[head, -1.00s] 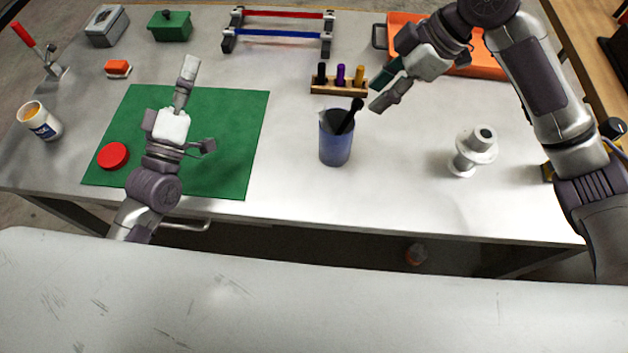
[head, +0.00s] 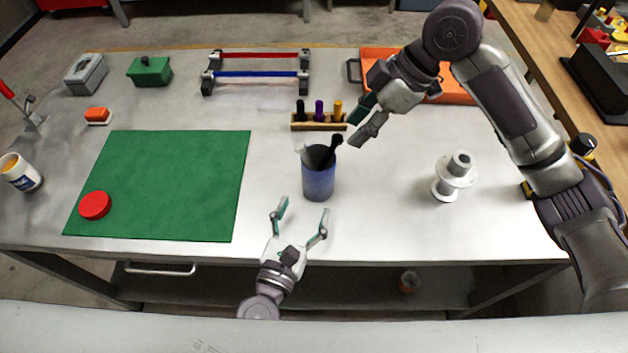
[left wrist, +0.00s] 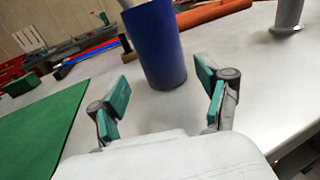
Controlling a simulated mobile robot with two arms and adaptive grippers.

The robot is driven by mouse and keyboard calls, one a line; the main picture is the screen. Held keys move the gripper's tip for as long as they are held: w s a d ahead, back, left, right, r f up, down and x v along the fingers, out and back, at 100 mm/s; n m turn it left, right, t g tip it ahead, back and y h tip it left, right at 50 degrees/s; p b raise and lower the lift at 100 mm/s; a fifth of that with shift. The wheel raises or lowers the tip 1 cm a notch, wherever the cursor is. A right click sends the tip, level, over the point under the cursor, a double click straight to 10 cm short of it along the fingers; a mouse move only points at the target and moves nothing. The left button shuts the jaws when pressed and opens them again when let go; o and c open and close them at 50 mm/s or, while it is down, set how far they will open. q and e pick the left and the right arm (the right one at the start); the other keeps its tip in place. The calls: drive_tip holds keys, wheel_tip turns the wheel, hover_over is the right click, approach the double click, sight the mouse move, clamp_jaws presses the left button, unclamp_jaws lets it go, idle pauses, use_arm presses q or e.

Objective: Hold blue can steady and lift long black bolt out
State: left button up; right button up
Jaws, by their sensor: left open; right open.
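The blue can (head: 318,180) stands upright on the table near the middle. It also shows in the left wrist view (left wrist: 158,45), just beyond and between the open fingers. The long black bolt (head: 332,150) leans in the can, its upper end above the rim; its lower part is hidden. A pale item (head: 303,153) also sticks up from the can. My left gripper (head: 301,219) is open and empty, in front of the can and pointing at it. My right gripper (head: 362,122) is open and empty, above and to the right of the bolt's top end.
A wooden rack (head: 318,126) with black, purple and orange pegs stands behind the can. A white flanged part (head: 453,178) is at the right. A green mat (head: 160,185) with a red disc (head: 95,205) lies at the left. An orange tray (head: 380,62) is at the back.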

sight(323, 166)
use_arm(q)
drive_tip(key=x, duration=1.2)
drive_tip(key=c, duration=0.9)
